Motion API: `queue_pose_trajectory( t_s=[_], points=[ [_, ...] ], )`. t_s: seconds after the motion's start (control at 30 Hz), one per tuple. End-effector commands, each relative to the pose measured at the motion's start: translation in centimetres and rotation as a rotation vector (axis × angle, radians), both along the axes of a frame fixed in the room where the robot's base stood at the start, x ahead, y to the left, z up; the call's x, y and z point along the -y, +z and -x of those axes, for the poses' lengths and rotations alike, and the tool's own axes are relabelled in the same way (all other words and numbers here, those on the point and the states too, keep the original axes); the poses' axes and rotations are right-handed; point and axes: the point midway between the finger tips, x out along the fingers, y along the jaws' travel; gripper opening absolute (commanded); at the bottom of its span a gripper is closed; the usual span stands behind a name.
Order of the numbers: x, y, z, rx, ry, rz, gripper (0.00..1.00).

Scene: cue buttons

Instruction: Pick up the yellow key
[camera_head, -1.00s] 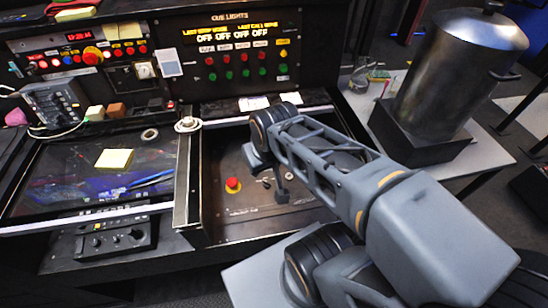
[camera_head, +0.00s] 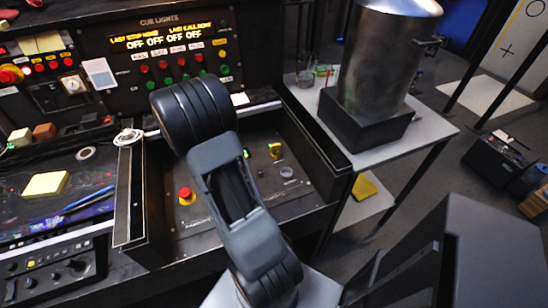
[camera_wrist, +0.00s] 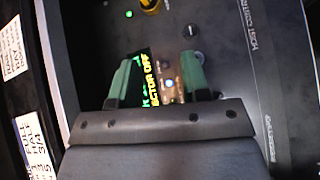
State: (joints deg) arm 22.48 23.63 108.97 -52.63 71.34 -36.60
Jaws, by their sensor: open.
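A small yellow piece, which looks like the yellow key (camera_head: 275,151), stands upright on the dark recessed panel, right of my arm in the head view. In the wrist view a yellow and dark round piece (camera_wrist: 151,6), likely the same key, is cut off by the top edge. My gripper (camera_wrist: 160,78) shows two green fingers held apart, with the yellow piece beyond their tips and not between them. I see no contact with it. In the head view the gripper itself is hidden or cannot be made out.
A red button (camera_head: 186,195) sits left of my arm on the recessed panel (camera_head: 285,190). A raised ledge (camera_head: 130,190) borders it on the left. A cue lights board (camera_head: 165,50) rises behind.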

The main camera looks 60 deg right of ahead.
Motion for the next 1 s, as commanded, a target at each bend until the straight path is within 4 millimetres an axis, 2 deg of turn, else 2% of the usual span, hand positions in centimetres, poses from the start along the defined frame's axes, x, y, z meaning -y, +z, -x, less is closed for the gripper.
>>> queue_pose_trajectory(
  t_s=[0.03, 0.1, 0.27, 0.5, 0.7, 1.0],
  points=[
    [1.5, -1.6, 0.0, -0.067, 0.017, 0.012, 0.43],
    [3.2, -2.6, -0.1, -0.141, 0.042, 0.027, 0.43],
    [5.6, -4.2, 0.2, -0.241, 0.074, 0.045, 0.43],
    [8.9, -6.3, 2.3, -0.269, 0.083, 0.049, 0.43],
    [11.0, -7.8, 3.8, -0.268, 0.084, 0.050, 0.43],
    [12.0, -8.5, 4.5, -0.266, 0.086, 0.050, 0.43]
  ],
)
